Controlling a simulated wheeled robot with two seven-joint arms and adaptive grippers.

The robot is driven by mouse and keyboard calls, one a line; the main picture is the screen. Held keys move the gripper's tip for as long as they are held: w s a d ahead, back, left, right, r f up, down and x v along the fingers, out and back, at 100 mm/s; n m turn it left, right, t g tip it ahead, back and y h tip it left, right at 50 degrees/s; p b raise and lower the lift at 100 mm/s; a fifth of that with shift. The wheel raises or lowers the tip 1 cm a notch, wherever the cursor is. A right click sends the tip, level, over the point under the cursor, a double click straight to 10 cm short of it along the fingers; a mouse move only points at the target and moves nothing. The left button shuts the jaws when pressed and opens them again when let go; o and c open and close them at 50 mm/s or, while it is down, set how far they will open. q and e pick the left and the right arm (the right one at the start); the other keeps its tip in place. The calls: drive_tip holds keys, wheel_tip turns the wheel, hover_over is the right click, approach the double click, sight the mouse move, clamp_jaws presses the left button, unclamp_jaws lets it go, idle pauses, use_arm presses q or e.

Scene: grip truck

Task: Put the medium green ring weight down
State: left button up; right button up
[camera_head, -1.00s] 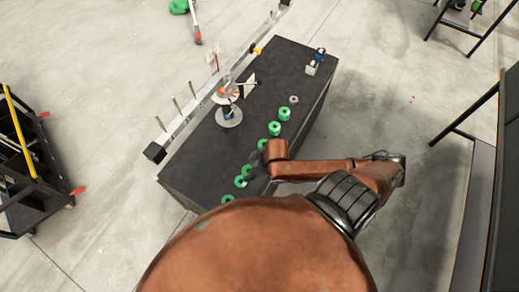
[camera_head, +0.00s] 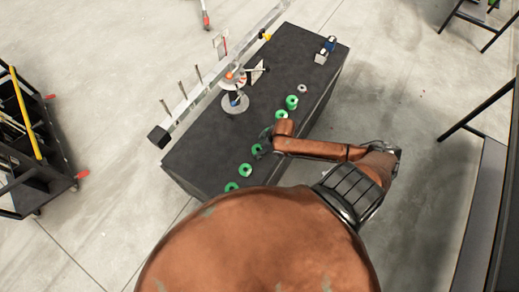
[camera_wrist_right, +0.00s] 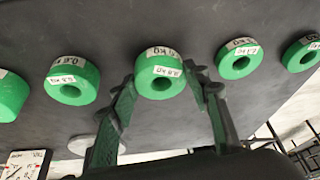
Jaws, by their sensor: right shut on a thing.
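My right gripper (camera_head: 264,142) is low over the dark table, at the row of green ring weights. In the right wrist view its two fingers (camera_wrist_right: 163,88) stand on either side of a green ring weight (camera_wrist_right: 160,85) with white labels, and are shut on it. This ring also shows in the head view (camera_head: 256,149), partly covered by the gripper. I cannot tell whether it touches the tabletop. Other green rings stand in the row on both sides of it, such as one to the left (camera_wrist_right: 72,92) and one to the right (camera_wrist_right: 238,66). My left gripper is not in view.
A black cart (camera_head: 40,150) stands at left.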

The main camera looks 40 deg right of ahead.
drive_tip(key=shift+w+f, duration=0.1)
drive_tip(key=shift+f, duration=0.05)
drive_tip(key=o, duration=1)
drive_tip(key=shift+f, duration=0.1)
drive_tip(key=shift+c, duration=0.2)
drive_tip(key=p+v, duration=0.2)
drive_tip(key=v, duration=1)
